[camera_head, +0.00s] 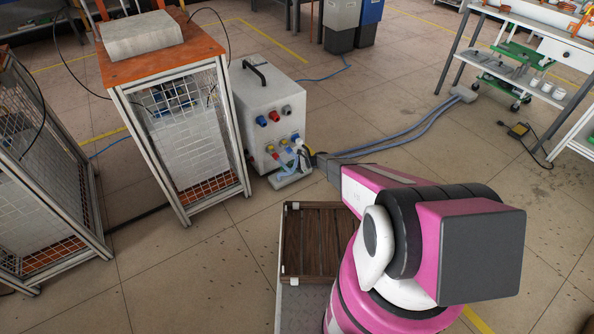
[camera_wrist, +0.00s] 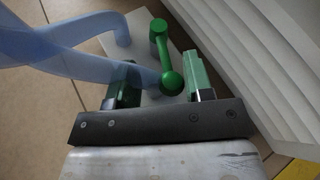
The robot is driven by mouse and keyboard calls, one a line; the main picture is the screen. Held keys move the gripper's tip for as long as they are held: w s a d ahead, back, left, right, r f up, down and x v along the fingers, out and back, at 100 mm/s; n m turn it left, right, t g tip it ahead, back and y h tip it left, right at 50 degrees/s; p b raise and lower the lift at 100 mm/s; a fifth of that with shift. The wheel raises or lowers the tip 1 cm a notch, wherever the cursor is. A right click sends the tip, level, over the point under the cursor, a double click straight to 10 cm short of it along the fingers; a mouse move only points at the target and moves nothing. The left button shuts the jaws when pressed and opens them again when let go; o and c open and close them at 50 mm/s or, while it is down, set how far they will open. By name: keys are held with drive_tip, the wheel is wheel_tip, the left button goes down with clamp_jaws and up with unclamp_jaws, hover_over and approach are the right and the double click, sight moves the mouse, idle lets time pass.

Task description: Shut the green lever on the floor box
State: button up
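The white floor box (camera_head: 268,110) stands on the tiles left of the middle in the head view, with a black handle on top and blue and red sockets on its front. The green lever (camera_wrist: 166,62) shows in the wrist view, with a round knob at its near end. My gripper (camera_wrist: 162,84) is open, with one green-tipped finger on each side of the lever's knob. I cannot tell whether either finger touches it. In the head view my gripper is small at the box's lower front, and the lever cannot be made out there.
Translucent blue hoses (camera_wrist: 65,50) run close beside the left finger. A white louvred panel (camera_wrist: 255,60) rises to the right. An orange-topped wire-mesh cabinet (camera_head: 165,65) stands left of the box. Open floor (camera_head: 390,100) lies to its right, crossed by blue hoses.

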drive_tip(key=v, duration=1.1)
drive_tip(key=s+d+r+n+h, duration=0.2)
drive_tip(key=s+r+n, duration=0.1)
drive_tip(key=s+r, duration=0.4)
drive_tip(key=s+d+r+n+g+h, duration=0.1)
drive_tip(key=s+d+r+n+h, duration=0.1)
drive_tip(key=s+r, duration=0.5)
drive_tip(key=shift+s+r+n+h, duration=0.25)
drive_tip(key=shift+r+n+h, duration=0.5)
drive_tip(key=shift+r, duration=2.25)
drive_tip(key=shift+o, duration=0.6)
drive_tip(key=w+a+f+n+y, duration=0.1)
drive_tip(key=w+f+n+y, duration=0.2)
drive_tip(key=w+f+n, duration=0.8)
drive_tip(key=w+a+f+n+y, duration=0.25)
drive_tip(key=w+f+n, duration=0.25)
drive_tip(key=f+n, duration=0.65)
drive_tip(key=a+n, duration=0.1)
drive_tip(key=a, duration=0.2)
drive_tip(key=a+f+n, duration=0.1)
drive_tip(key=a, duration=0.2)
drive_tip(key=a+n, duration=0.1)
drive_tip(key=a, duration=0.2)
drive_tip(key=shift+s+a+f, duration=0.25)
drive_tip(key=shift+s+f, duration=0.1)
drive_tip(key=shift+s, duration=0.05)
